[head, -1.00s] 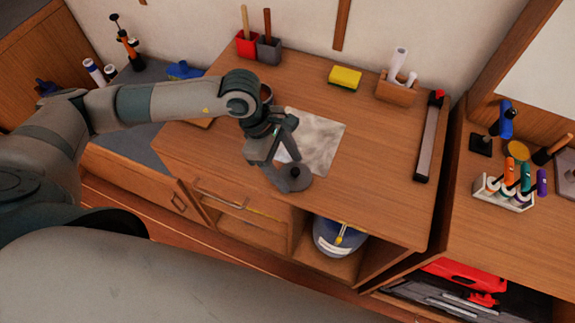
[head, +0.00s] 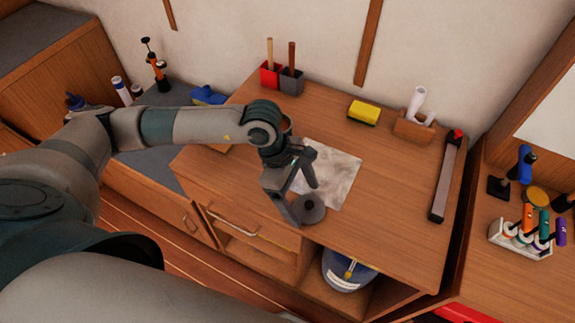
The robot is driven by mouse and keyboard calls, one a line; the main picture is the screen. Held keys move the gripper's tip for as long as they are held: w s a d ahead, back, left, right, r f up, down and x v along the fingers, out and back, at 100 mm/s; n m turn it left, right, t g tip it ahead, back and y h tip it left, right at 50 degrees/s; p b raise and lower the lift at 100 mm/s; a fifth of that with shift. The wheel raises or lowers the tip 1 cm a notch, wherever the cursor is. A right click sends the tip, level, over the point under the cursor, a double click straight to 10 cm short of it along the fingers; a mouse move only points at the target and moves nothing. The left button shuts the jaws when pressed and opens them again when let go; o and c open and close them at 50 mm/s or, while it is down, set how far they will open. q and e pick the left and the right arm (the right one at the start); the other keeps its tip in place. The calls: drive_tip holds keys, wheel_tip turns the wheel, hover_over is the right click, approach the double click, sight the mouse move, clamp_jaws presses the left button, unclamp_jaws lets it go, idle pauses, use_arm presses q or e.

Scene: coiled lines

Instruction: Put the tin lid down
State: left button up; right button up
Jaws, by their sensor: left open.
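The tin lid (head: 315,212) is a dark grey disc with a small knob. It lies flat on the wooden worktop near the front edge, just off the near corner of a pale, stained sheet (head: 335,178). My left gripper (head: 305,204) is open above it, with one fingertip at the lid's left side and the other behind it. I cannot tell whether a finger touches the lid. A round container (head: 286,122) stands partly hidden behind my left wrist. My right gripper is out of view.
A long dark bar (head: 446,180) lies along the right edge. The worktop between lid and bar is clear.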

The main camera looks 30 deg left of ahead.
use_arm(q)
drive_tip(key=b+v, duration=0.4)
drive_tip(key=v, duration=0.8)
drive_tip(key=shift+b, duration=0.4)
drive_tip(key=shift+r, duration=0.1)
drive_tip(key=shift+s, duration=0.15)
